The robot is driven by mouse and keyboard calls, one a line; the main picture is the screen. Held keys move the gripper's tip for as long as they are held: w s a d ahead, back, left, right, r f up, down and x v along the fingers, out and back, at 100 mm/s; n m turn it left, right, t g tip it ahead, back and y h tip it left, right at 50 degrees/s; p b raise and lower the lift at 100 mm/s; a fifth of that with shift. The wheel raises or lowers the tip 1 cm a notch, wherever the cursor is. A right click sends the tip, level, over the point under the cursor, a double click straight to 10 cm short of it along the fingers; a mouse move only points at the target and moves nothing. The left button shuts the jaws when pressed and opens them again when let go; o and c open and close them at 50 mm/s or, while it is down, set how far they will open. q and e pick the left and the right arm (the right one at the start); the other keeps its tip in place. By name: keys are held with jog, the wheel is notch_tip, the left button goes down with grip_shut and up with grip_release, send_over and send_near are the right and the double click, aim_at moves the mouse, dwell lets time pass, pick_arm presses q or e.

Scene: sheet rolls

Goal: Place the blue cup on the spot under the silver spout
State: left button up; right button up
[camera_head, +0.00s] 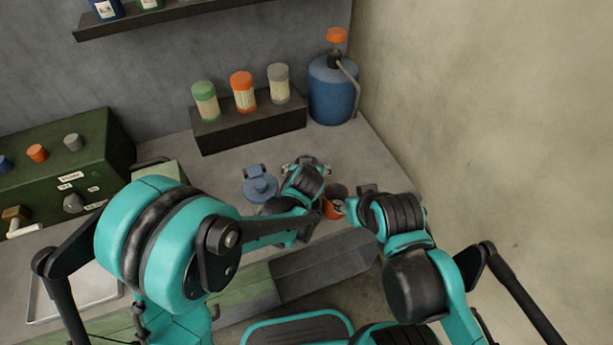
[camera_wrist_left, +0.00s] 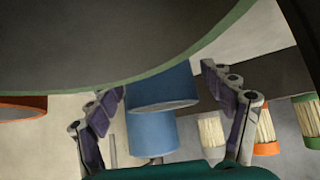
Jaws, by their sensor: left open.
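A blue round cup-like object (camera_head: 260,188) stands on the worktop in the head view, just left of my left gripper (camera_head: 305,165). My left gripper is open, with its fingers spread. In the left wrist view, which looks upside down, blue rounded shapes (camera_wrist_left: 160,88) show between the open fingers (camera_wrist_left: 168,110); I cannot tell which belong to the cup or the blue tank behind. A silver-grey knob-like part (camera_head: 72,141) sits on top of the green machine (camera_head: 105,140). The spot under a silver spout is not clearly visible. My right gripper (camera_head: 347,203) is beside an orange cup (camera_head: 333,210); its jaw state is unclear.
A dark rack (camera_head: 245,128) holds jars with green, orange and grey lids. A blue tank (camera_head: 333,95) with an orange cap stands at the back corner. A wall is on the right. A large dark shape with a green edge (camera_wrist_left: 130,40) fills the top of the wrist view.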

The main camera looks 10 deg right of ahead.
pick_arm(q)
jog(key=c, duration=1.5)
jog(key=shift+o, duration=0.2)
jog(key=shift+r, duration=0.1)
pick_arm(e)
jog(key=shift+r, duration=0.1)
pick_arm(q)
jog(key=shift+r, duration=0.1)
pick_arm(e)
jog(key=shift+r, duration=0.1)
